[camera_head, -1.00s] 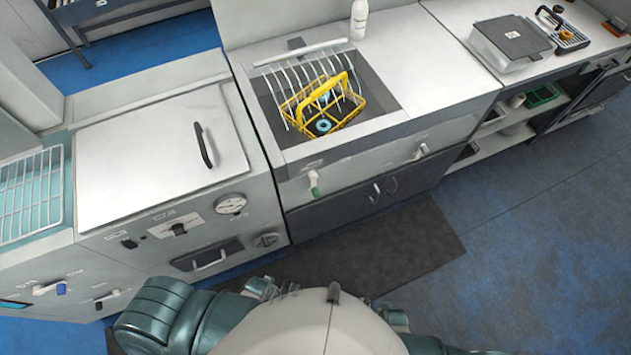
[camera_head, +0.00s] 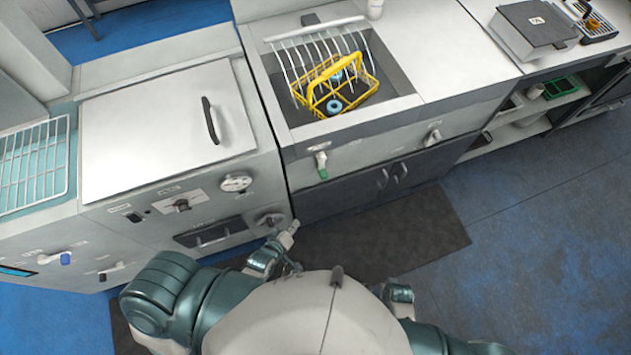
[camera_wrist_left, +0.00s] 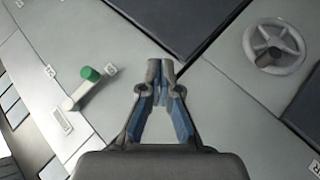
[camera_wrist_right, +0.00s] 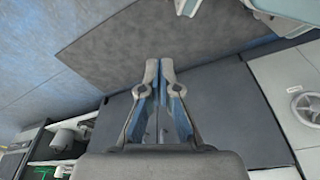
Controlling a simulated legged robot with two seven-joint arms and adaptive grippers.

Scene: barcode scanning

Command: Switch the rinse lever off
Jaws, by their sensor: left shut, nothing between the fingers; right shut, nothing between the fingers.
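A lever with a green tip (camera_head: 321,165) is on the front panel below the sink; it also shows left of my fingers in the left wrist view (camera_wrist_left: 88,82). In the head view it hangs down from its white pivot. A white lever (camera_head: 432,136) sits further right on the same panel. I cannot read which label says rinse. My left gripper (camera_head: 291,229) is shut and empty, in front of the cabinets, below the green-tipped lever and apart from it. It also shows in the left wrist view (camera_wrist_left: 161,68). My right gripper (camera_wrist_right: 160,70) is shut and empty.
A round handwheel (camera_head: 269,220) is close to my left gripper. A yellow basket (camera_head: 340,85) stands in the sink. A lidded machine (camera_head: 150,130) with a blue-tipped lever (camera_head: 66,258) is at the left. A dark mat (camera_head: 400,240) lies on the floor.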

